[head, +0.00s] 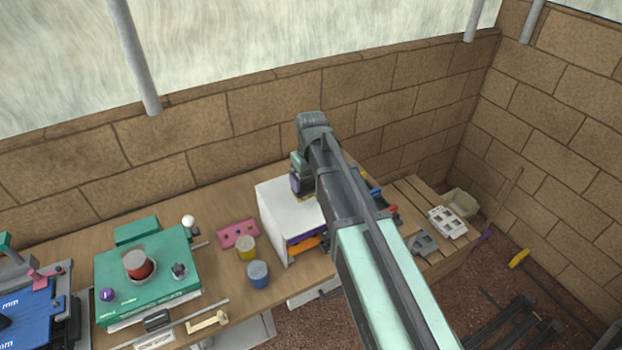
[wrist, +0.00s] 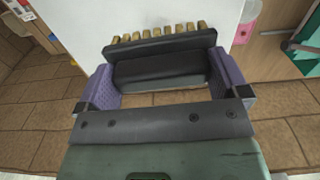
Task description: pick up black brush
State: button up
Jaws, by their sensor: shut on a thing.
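The black brush (wrist: 160,68) shows in the wrist view as a dark block with a row of tan bristle tufts along its far edge. My gripper (wrist: 165,80) is shut on it, with one purple finger pad at each end of the brush. In the head view my gripper (head: 297,182) is over the top of a white box (head: 275,220) on the wooden bench. My arm hides part of the box. I cannot tell from these frames whether the brush touches the box top.
Purple and orange things sit in the box's open front. Left of it are a pink block (head: 238,234), a yellow pot (head: 246,249), a blue pot (head: 258,274) and a green case (head: 150,275). A slatted crate stands right. A brick wall (head: 220,140) runs behind.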

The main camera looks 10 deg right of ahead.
aim_at(311, 177)
notch_tip(311, 177, up, 14)
jog(key=p, duration=1.1)
